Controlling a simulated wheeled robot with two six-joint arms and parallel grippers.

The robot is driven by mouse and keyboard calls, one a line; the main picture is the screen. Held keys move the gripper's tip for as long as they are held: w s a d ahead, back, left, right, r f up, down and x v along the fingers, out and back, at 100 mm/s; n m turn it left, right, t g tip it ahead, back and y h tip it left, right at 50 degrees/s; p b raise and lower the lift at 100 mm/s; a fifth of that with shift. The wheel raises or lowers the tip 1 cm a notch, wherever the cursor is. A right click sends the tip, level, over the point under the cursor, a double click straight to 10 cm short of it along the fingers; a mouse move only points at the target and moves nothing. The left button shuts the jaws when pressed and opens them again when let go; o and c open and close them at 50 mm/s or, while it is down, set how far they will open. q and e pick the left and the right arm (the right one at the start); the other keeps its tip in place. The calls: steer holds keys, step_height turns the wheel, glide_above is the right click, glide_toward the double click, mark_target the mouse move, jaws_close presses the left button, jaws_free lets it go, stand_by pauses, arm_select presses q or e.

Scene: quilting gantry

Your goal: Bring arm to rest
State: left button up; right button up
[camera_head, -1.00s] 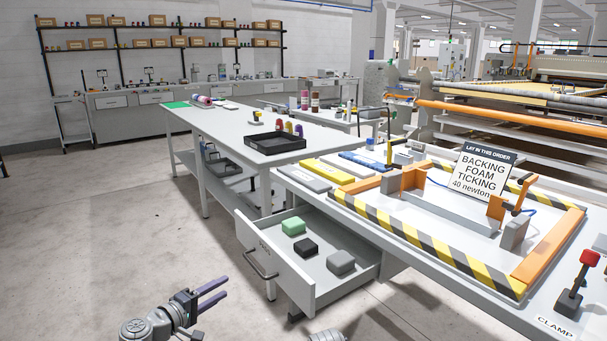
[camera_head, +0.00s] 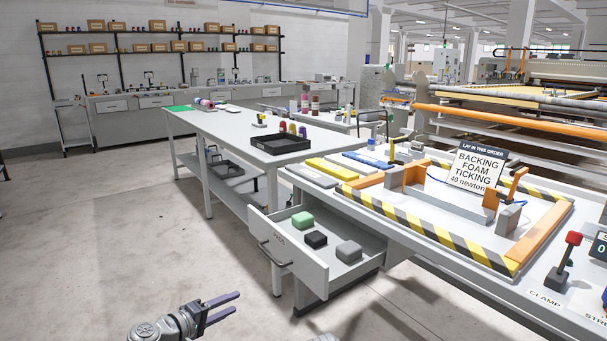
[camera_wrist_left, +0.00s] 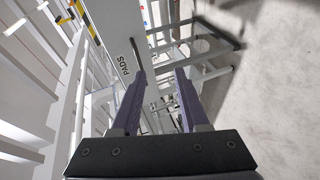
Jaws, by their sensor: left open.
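My left gripper (camera_head: 222,308) is at the bottom of the head view, over the bare floor, in front of and below the open drawer. Its two purple fingers are apart with nothing between them. The left wrist view shows the same open fingers (camera_wrist_left: 160,85), with the drawer front marked PADS beside them. The open drawer (camera_head: 290,258) holds a green block (camera_head: 302,220), a black block (camera_head: 316,239) and a grey block (camera_head: 349,251). My right gripper does not show.
The quilting bench (camera_head: 420,246) with a striped frame and an orange clamp stands right of the drawer. A long grey table (camera_head: 225,130) with a black tray (camera_head: 279,143) stands behind it. The floor (camera_head: 110,240) at left is clear.

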arm_select(q)
steer(key=s+d+f+m+g+y, duration=0.4)
steer(key=s+d+f+m+g, duration=0.55)
steer(key=s+d+f, duration=0.35)
steer(key=s+f+m+g+y, duration=0.3)
steer(key=s+y, duration=0.2)
step_height(320, 180, up, 30)
steer(key=p, duration=3)
steer(key=shift+s+y, duration=0.35)
steer(key=shift+y, duration=0.05)
